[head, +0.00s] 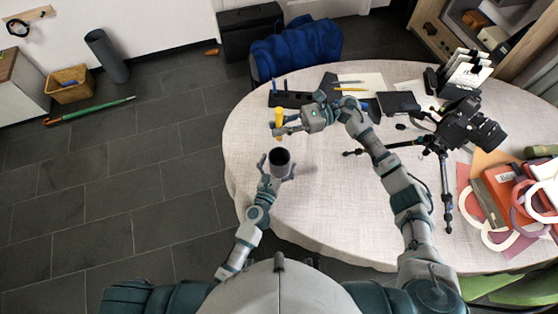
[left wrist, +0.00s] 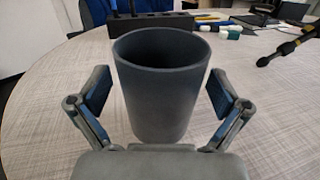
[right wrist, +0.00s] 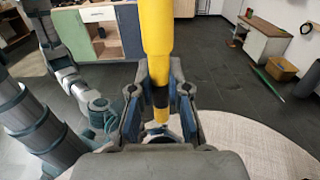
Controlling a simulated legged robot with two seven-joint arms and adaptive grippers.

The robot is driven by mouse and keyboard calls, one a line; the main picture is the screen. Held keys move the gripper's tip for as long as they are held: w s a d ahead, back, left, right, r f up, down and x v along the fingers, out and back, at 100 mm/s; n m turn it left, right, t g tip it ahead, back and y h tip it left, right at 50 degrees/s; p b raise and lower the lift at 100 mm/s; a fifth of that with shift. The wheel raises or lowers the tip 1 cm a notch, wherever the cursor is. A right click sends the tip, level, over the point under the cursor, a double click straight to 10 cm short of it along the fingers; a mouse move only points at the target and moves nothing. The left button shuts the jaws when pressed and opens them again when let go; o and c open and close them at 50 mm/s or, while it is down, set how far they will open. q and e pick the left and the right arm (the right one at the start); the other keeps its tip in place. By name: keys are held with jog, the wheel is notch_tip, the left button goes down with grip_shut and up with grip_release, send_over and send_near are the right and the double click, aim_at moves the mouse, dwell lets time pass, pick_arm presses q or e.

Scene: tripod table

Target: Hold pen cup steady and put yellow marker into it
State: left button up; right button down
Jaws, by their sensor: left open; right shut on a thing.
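The dark grey pen cup (head: 279,161) stands upright on the round table near its left edge. In the left wrist view the cup (left wrist: 162,95) sits between the spread fingers, with a gap on each side. My left gripper (head: 277,170) is open around it. The yellow marker (head: 279,119) is in my right gripper (head: 285,130), above and behind the cup in the head view. In the right wrist view the marker (right wrist: 157,40) stands lengthwise between the closed fingers, with a dark band near them. The inside of the cup is dark.
The pale round table (head: 330,210) has free room in front. A tripod with a camera (head: 465,125) stands at the right. A dark organizer (head: 292,99) with pens is at the back. Red folders and tape rings (head: 515,205) lie at the far right.

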pick_arm(q)
jog(key=shift+w, duration=0.1)
pick_arm(e)
jog(key=shift+d, duration=0.1)
pick_arm(q)
jog(key=c, duration=1.3)
pick_arm(e)
send_over(281, 150)
jog(key=s, duration=0.3)
jog(key=shift+s+a+f, duration=0.1)
jog(key=shift+f, duration=3.2)
jog(key=shift+a+f, duration=0.1)
jog(key=shift+f, duration=3.15)
jog(key=c, duration=1.1)
grip_release()
jog(key=shift+o, duration=0.2)
jog(key=shift+d, duration=0.1)
jog(key=v, duration=1.2)
